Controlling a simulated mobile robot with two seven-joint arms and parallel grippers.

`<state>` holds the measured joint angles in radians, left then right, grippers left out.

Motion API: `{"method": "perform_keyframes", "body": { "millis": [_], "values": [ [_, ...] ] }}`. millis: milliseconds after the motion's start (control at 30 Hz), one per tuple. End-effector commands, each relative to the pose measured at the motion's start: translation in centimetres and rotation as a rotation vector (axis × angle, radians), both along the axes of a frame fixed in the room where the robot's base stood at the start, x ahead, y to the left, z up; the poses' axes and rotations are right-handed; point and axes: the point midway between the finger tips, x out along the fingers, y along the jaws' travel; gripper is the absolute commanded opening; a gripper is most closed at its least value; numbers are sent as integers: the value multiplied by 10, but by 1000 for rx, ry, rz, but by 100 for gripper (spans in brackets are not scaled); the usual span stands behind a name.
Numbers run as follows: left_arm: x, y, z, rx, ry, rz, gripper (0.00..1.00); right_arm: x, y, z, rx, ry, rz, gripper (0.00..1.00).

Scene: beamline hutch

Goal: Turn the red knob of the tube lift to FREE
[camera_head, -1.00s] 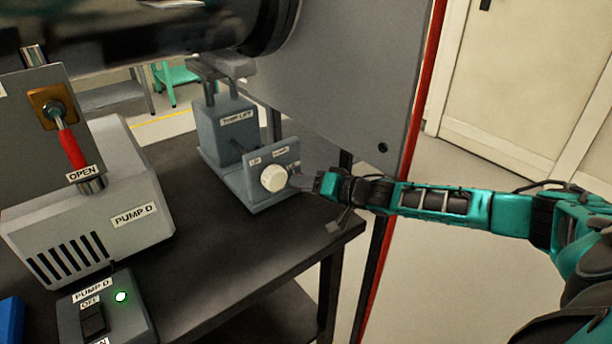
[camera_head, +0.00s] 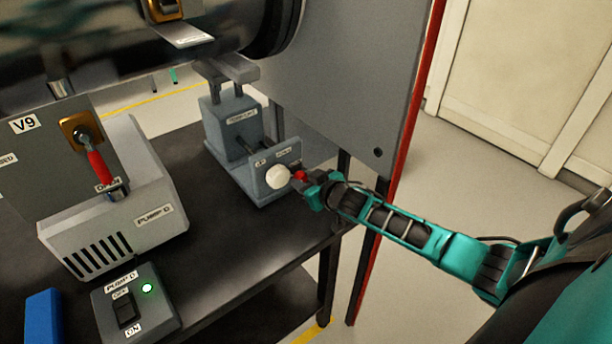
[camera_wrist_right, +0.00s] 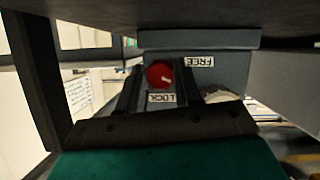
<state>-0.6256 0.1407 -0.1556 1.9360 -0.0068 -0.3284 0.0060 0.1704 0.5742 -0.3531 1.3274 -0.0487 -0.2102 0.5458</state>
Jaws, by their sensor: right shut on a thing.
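The tube lift (camera_head: 229,124) is a grey-blue unit near the right end of the dark table, with a front plate carrying a large white knob (camera_head: 278,177). The small red knob (camera_head: 299,175) sits just right of the white knob. My right gripper (camera_head: 304,179) reaches it from the right. In the right wrist view the red knob (camera_wrist_right: 158,75) lies between the two fingers of my right gripper (camera_wrist_right: 158,88), which is shut on it. The LOCK label (camera_wrist_right: 161,98) is just below the knob there, and the FREE label (camera_wrist_right: 199,61) is to its upper right. My left gripper is out of view.
A switch box (camera_head: 135,305) with a green light is in front. A grey panel (camera_head: 340,90) with a red edge rises behind my right gripper.

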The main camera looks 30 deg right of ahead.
Motion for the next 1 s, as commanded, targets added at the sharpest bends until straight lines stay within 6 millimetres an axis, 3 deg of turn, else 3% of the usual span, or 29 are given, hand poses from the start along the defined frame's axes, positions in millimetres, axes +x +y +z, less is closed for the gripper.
{"method": "perform_keyframes", "body": {
  "millis": [500,1000],
  "values": [
    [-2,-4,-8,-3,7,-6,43,0,2,-2,-368,-30,0,3],
    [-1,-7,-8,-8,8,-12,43,0,2,0,-459,-38,2,4]
  ]
}}
